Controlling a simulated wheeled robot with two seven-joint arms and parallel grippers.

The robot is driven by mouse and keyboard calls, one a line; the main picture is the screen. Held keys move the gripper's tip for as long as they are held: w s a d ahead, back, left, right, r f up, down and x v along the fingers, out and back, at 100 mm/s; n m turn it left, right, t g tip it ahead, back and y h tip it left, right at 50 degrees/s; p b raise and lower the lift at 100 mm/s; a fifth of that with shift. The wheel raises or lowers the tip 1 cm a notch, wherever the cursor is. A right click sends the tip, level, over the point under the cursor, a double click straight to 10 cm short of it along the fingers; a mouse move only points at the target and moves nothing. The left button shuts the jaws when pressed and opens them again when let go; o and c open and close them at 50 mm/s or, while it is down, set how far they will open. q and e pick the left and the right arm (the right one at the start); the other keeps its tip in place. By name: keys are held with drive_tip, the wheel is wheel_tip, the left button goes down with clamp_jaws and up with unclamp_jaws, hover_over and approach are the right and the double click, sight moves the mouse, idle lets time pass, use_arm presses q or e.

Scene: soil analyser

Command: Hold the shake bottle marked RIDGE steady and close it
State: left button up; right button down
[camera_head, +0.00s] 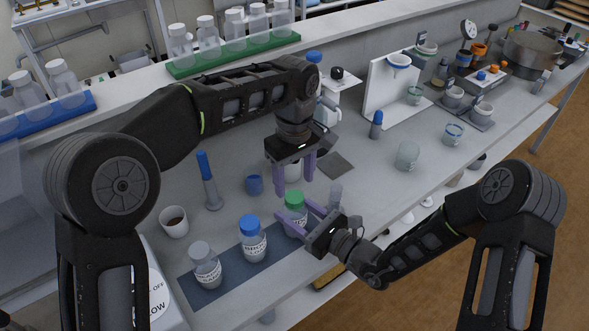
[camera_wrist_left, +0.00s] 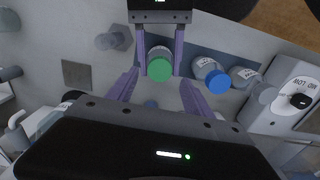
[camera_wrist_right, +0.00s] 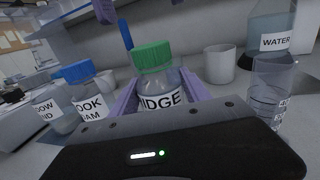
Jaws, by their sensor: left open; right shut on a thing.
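The RIDGE bottle (camera_wrist_right: 163,98) is clear with a white label and stands upright on the dark mat (camera_head: 205,291). A green cap (camera_wrist_right: 152,55) sits on its neck; I cannot tell how tight it is. The bottle (camera_head: 291,219) and cap (camera_head: 294,200) also show in the head view. My right gripper (camera_head: 307,212) is shut on the bottle's body from the right, one purple finger on each side. My left gripper (camera_head: 289,170) is open, pointing down above the green cap, apart from it. In the left wrist view the cap (camera_wrist_left: 159,70) shows beyond its open fingers.
A blue-capped bottle (camera_head: 252,243) and a grey-capped bottle (camera_head: 206,271) stand left of RIDGE on the mat. A clear cylinder (camera_wrist_right: 270,95) stands close to its right.

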sight(294, 196)
use_arm(q)
wheel_tip(294, 196, down, 5)
idle(0.3)
drive_tip(key=shift+c, duration=0.6)
clamp_jaws()
